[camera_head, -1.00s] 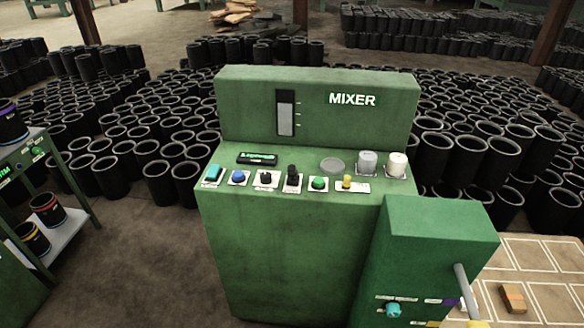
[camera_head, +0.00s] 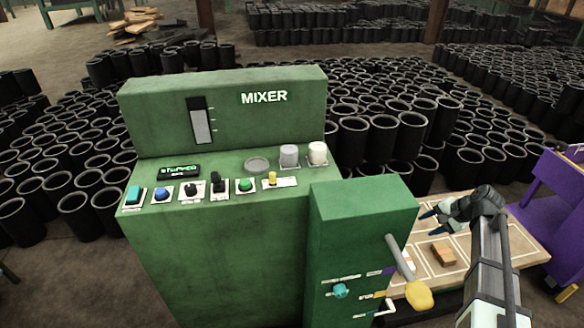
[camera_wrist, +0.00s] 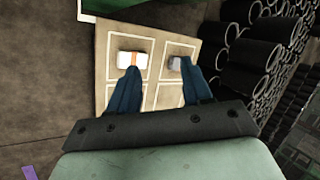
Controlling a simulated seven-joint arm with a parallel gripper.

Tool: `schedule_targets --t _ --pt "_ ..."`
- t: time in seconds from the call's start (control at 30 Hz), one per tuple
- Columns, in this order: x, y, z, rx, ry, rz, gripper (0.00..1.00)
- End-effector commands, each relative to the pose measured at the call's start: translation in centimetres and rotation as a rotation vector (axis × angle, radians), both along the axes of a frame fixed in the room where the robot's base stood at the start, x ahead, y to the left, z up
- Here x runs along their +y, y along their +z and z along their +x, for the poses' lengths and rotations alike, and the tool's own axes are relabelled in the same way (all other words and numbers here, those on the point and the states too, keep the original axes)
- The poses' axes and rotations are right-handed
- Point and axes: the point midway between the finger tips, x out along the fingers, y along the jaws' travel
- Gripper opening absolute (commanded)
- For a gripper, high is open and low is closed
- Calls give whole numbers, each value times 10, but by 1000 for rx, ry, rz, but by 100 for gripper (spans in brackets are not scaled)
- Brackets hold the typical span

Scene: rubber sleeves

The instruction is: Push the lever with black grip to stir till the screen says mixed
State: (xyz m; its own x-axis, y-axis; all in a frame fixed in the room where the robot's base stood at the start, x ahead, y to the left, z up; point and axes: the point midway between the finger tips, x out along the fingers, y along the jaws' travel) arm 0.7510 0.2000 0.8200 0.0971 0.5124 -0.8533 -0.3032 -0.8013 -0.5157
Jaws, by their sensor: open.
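The green mixer (camera_head: 205,245) stands left of centre in the head view. A short upright lever with a black grip (camera_head: 218,184) rises from its panel, between a black knob (camera_head: 190,189) and a green button (camera_head: 244,185). The small screen (camera_head: 178,171) shows green letters too small to read surely. My gripper (camera_head: 430,221) is open, right of the mixer and well apart from the lever, above a marked board. In the wrist view its two blue fingers (camera_wrist: 158,70) are spread over that board. The lever is not seen there.
A green side box (camera_head: 362,225) with a yellow-gripped lever (camera_head: 418,293) stands between mixer and gripper. The board (camera_head: 510,237) holds a brown block (camera_head: 443,253). A purple cart (camera_head: 555,205) is at the right. Black sleeves (camera_head: 368,135) crowd behind the mixer.

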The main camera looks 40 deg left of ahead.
Motion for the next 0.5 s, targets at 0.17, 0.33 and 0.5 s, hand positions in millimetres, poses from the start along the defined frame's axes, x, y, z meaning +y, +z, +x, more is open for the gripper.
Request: schedule_targets --t 0.17,0.33,0.5 --pt "28 75 26 -51 -6 65 49" --pt "63 140 34 -79 17 110 49" --pt "128 194 19 -85 97 109 49"
